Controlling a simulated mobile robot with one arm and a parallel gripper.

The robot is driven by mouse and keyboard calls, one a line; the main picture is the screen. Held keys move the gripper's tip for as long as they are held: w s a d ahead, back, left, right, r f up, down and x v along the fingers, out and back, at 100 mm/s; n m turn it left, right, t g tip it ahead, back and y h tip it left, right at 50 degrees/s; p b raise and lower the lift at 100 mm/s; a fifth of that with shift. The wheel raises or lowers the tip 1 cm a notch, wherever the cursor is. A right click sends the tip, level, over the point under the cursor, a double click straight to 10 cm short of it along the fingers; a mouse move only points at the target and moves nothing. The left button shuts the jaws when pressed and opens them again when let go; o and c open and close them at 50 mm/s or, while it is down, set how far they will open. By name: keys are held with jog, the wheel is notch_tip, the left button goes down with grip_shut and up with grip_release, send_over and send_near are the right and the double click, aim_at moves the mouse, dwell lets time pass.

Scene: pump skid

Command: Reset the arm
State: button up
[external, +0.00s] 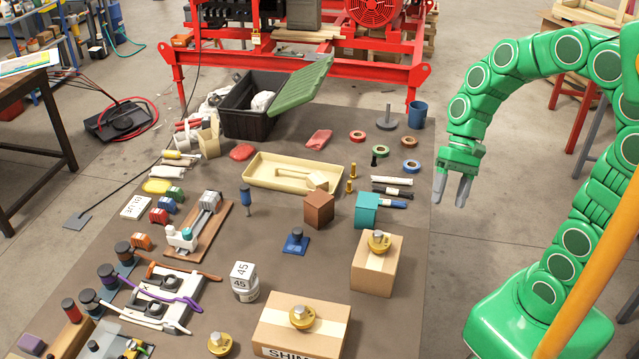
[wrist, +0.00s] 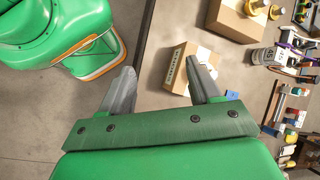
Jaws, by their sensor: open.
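My arm is green and arches over from the right in the external view. My gripper (external: 453,190) hangs fingers-down just past the right edge of the brown work surface (external: 395,140). Its two grey fingers are apart, with nothing between them. In the wrist view my gripper (wrist: 160,92) also shows open and empty, with the surface's edge and bare floor below it. A cardboard box (wrist: 187,68) shows in the wrist view beyond the right finger, partly hidden by it.
Near the surface's right edge stand a cardboard box with a brass fitting (external: 374,268), a teal block (external: 366,210) and a blue cup (external: 417,115). A cream tray (external: 262,178) lies mid-surface. A larger box (external: 285,338) stands at the front. The floor around my gripper is clear.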

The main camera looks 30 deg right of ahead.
jog(key=s+d+n+t+h, duration=0.1)
jog(key=s+d+h, duration=0.1)
jog(key=s+d, duration=0.3)
jog(key=s+d+n+h, duration=0.2)
jog(key=s+d, duration=0.3)
jog(key=d, duration=0.5)
jog(key=shift+s+f+t+h, duration=0.2)
jog(key=shift+t+h, duration=0.2)
jog(key=shift+h, duration=0.2)
